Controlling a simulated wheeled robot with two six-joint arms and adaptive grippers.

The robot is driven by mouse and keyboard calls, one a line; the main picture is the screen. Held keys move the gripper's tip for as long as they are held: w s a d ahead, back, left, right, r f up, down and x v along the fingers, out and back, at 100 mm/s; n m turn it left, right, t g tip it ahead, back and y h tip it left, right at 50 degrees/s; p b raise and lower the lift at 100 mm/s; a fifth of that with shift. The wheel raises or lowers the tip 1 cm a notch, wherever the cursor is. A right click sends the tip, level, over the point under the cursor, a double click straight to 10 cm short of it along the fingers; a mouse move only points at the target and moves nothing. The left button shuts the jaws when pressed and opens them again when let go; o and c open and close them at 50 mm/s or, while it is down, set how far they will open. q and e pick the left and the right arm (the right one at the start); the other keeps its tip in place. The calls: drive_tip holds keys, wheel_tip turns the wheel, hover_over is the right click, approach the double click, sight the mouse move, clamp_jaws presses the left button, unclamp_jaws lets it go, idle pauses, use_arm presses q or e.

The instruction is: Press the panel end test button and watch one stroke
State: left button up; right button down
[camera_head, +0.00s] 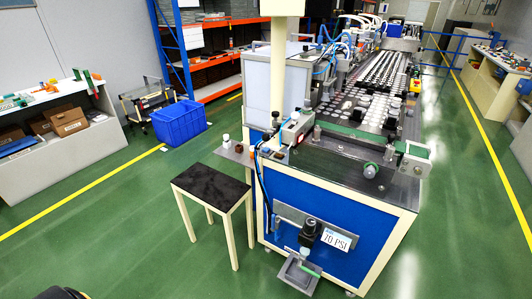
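The production machine (330,220) has a blue end panel facing me, with a black regulator (311,228) and a "70 PSI" label (336,239). A small grey control box (293,130) sits at its near left corner, with a red part by it. A grey side plate (238,152) beside it carries small white and dark knobs. A round green-capped part (371,169) is on the machine's near end. I cannot tell which of these small parts is the test button. Neither gripper shows clearly in this view.
A black-topped stool (211,186) stands left of the machine. A blue crate (180,121) and a workbench (60,150) with boxes are farther left. A grey tray (299,273) juts from the panel's foot.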

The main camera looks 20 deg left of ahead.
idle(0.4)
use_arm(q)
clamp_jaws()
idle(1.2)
